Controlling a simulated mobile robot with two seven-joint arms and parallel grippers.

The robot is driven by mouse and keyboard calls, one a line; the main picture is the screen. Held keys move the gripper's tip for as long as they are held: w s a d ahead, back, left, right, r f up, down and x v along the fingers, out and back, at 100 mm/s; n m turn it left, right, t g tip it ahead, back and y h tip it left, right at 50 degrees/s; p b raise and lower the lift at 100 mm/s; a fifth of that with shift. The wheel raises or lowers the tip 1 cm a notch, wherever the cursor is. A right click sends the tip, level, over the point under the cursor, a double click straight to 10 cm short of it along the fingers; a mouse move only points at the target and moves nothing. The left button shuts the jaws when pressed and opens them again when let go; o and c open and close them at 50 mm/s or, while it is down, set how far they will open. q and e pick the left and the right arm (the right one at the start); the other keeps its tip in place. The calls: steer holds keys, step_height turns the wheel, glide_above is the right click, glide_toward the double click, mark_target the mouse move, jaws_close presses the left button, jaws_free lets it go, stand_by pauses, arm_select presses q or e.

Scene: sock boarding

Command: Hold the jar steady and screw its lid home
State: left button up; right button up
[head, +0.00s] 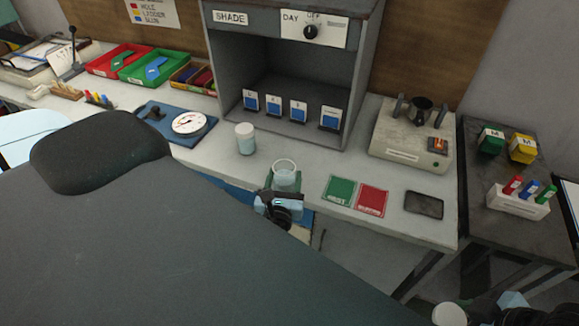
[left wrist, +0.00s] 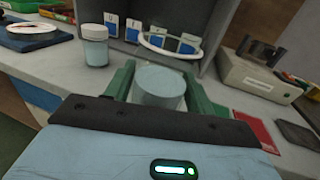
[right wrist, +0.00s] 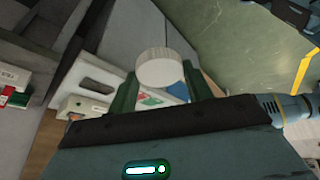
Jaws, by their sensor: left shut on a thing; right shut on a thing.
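The open glass jar (head: 286,168) stands near the table's front edge; its clear rim is bare, with pale blue contents below. My left gripper (head: 284,184) is shut around the jar, its green fingers on either side in the left wrist view (left wrist: 160,84). The white round lid (head: 449,315) is at the bottom right of the head view, away from the jar. My right gripper (right wrist: 160,86) is shut on the lid, which also shows between its fingers in the right wrist view (right wrist: 160,68). The right fingertips are mostly hidden in the head view.
A second jar, closed with a white lid (head: 245,130), stands behind and left of the open jar. Green and red cards (head: 356,195) and a dark flat device (head: 423,205) lie to the right. A grey shade booth (head: 225,75) stands behind.

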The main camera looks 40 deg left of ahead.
arm_select(q)
steer(key=shift+s+d, duration=0.15)
steer(key=shift+s, duration=0.55)
steer(key=o, duration=0.5)
steer(key=c, duration=0.8)
steer(key=shift+r, duration=0.2)
arm_select(e)
steer(key=shift+d, duration=0.1)
